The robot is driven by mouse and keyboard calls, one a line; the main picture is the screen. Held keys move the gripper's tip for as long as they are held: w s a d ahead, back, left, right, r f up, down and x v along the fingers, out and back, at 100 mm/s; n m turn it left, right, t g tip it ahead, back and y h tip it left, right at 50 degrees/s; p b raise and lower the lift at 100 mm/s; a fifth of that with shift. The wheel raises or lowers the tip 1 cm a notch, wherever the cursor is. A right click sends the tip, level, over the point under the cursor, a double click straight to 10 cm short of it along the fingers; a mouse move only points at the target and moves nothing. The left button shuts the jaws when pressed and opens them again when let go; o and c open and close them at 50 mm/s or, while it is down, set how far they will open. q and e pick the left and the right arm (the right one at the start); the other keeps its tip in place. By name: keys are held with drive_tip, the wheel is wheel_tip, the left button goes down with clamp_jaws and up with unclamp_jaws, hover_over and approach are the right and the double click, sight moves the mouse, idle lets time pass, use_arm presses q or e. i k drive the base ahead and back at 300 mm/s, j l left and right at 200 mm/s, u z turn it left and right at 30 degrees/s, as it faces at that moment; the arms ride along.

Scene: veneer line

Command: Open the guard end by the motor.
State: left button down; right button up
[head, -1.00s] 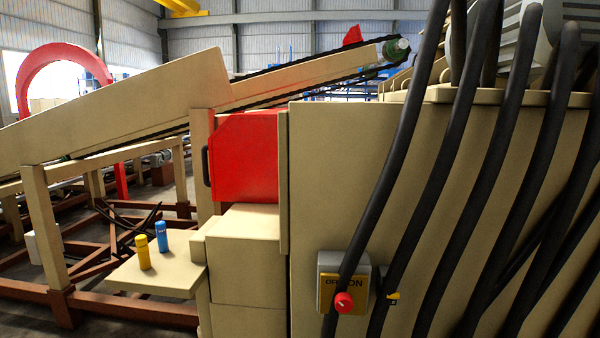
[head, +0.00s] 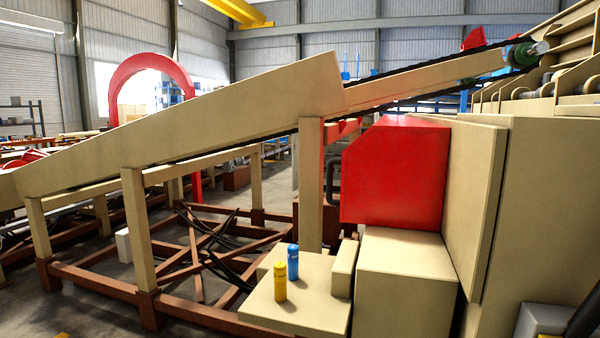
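A red guard (head: 395,175) stands right of centre in the head view, above a beige box housing (head: 405,265) and against a large beige panel (head: 475,210). A dark handle (head: 333,180) shows at its left edge, partly behind a post. The red guard looks shut, but I cannot tell for certain. No motor is clearly visible near it. Neither of my grippers is in view.
A beige shelf (head: 315,300) in front holds a yellow can (head: 280,282) and a blue can (head: 293,262). A sloping beige conveyor (head: 220,105) runs behind on brown rails (head: 95,284). A dark hose (head: 585,318) enters at bottom right. Floor shows at lower left.

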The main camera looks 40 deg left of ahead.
sight(394, 174)
drive_tip(key=j+u, duration=0.4)
drive_tip(key=j, duration=1.65)
